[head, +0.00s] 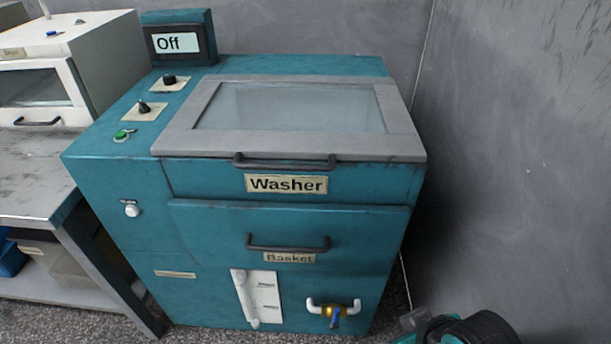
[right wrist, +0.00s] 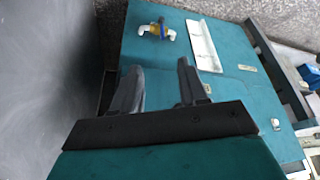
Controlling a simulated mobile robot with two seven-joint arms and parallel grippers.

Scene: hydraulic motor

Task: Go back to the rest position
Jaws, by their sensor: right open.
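A teal washer (head: 290,182) labelled "Washer" stands in the middle of the head view, with its glass lid closed and its "Basket" drawer (head: 290,238) shut. The washer's teal front (right wrist: 165,75) lies beyond the fingers. Part of my right arm shows at the bottom right of the head view. My left gripper is not in view.
A metal bench (head: 30,185) with a white machine (head: 80,65) stands left of the washer. A grey wall (head: 510,140) is on the right. A yellow valve with a blue handle (head: 335,314) sticks out low on the washer's front. Speckled floor shows below.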

